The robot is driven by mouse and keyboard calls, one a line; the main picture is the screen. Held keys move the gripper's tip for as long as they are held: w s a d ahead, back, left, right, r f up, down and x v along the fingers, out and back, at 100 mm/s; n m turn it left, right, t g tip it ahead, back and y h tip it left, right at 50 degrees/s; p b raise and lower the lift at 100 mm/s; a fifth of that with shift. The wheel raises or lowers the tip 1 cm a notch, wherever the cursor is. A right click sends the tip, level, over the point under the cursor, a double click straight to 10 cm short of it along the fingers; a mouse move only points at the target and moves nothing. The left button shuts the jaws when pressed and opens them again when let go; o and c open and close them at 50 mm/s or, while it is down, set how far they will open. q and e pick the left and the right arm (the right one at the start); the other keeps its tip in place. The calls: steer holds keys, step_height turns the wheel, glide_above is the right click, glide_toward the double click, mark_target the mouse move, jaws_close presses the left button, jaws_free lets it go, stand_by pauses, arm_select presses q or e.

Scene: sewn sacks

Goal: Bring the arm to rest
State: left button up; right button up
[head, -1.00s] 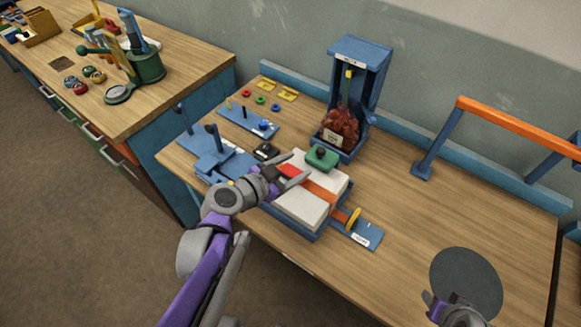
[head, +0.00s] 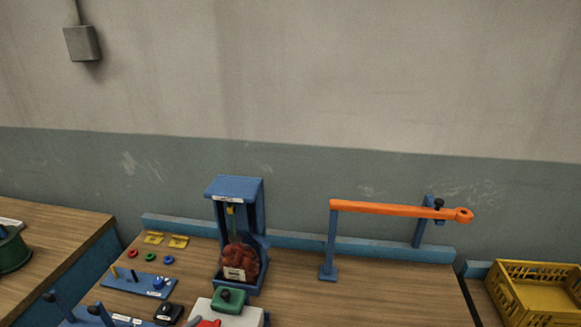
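A grey tip at the bottom edge looks like a finger of my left gripper (head: 193,322), beside a red piece (head: 209,323) on the white block (head: 252,315). The rest of that gripper and its arm are cut off below the picture, so its opening cannot be told. My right gripper is out of view.
A blue stand (head: 240,188) holding a red-brown sack (head: 240,258) is at the table's back. A green block (head: 230,299) sits on the white block. An orange bar (head: 390,209) stands on blue posts to the right. A yellow crate (head: 535,290) is far right.

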arm_select(q)
steer(key=s+d+f+g, duration=0.1)
steer(key=d, duration=0.1)
steer(key=s+d+f+n+g, duration=0.1)
steer(key=s+g, duration=0.1)
steer(key=s+d+f+g, duration=0.1)
steer(key=s+d+f, duration=0.1)
steer(key=shift+d+n, duration=0.3)
steer(key=shift+s+a+f+n+g+y, duration=0.2)
steer(key=shift+s+n+g+y, duration=0.3)
steer(key=shift+s, duration=0.4)
steer(key=shift+s+a+f+n+g+y, duration=0.2)
steer(key=shift+s+n+g+y, duration=0.3)
steer(key=shift+s, duration=0.4)
steer(key=shift+s+a+f+n+g+y, duration=0.2)
steer(key=shift+s+n+g+y, duration=0.3)
steer(key=shift+s, duration=0.4)
